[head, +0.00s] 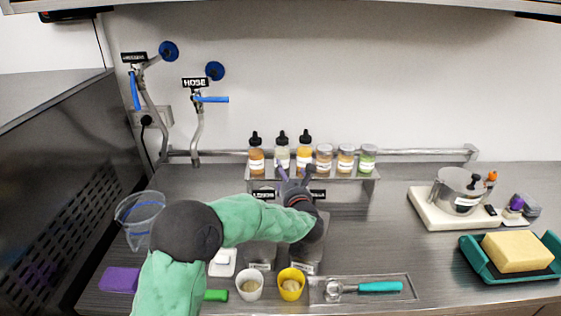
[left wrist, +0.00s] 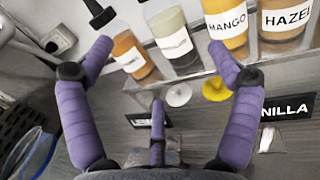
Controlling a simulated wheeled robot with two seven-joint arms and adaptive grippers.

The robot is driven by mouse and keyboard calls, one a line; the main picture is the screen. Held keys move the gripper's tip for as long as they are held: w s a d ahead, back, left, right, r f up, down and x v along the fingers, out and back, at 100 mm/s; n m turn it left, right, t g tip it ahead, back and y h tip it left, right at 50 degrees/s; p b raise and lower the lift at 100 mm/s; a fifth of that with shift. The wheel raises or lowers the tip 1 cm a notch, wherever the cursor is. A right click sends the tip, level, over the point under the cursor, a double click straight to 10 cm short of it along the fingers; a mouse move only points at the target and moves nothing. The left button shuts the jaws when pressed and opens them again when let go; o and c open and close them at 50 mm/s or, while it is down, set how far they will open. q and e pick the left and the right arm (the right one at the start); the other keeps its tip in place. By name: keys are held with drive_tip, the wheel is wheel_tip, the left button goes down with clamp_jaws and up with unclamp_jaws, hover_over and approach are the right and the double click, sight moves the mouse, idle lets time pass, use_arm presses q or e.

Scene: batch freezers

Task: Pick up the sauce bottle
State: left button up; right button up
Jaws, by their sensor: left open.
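Three dropper bottles with black tops stand upright on a small raised shelf (head: 350,173) at the back wall. They are a brown-orange bottle (head: 256,156), a pale grey bottle (head: 282,153) and a yellow bottle (head: 304,151); which is the sauce bottle I cannot tell. My left gripper (head: 294,175) reaches the shelf front below the pale and yellow bottles. In the left wrist view it (left wrist: 160,48) is open and empty, with the brown-orange bottle (left wrist: 133,58) and the pale bottle (left wrist: 175,42) between its purple fingertips. The yellow bottle (left wrist: 228,22) reads MANGO. My right gripper is out of view.
Several topping jars (head: 346,158) continue the shelf row to the right, close to the bottles. Cups (head: 291,284), a scoop (head: 380,287) and a clear pitcher (head: 140,215) are on the counter. A pot (head: 457,190) and a sponge tray (head: 480,262) stand at right.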

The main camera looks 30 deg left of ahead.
sight(280, 157)
use_arm(q)
drive_tip(key=x, duration=0.3)
drive_tip(key=b+x, duration=0.1)
drive_tip(key=x, duration=0.3)
drive_tip(key=f+b+x, duration=0.1)
drive_tip(key=x, duration=0.2)
drive_tip(key=shift+w+a+f, duration=0.1)
drive_tip(key=shift+w+a, duration=0.45)
drive_tip(key=c, duration=0.9)
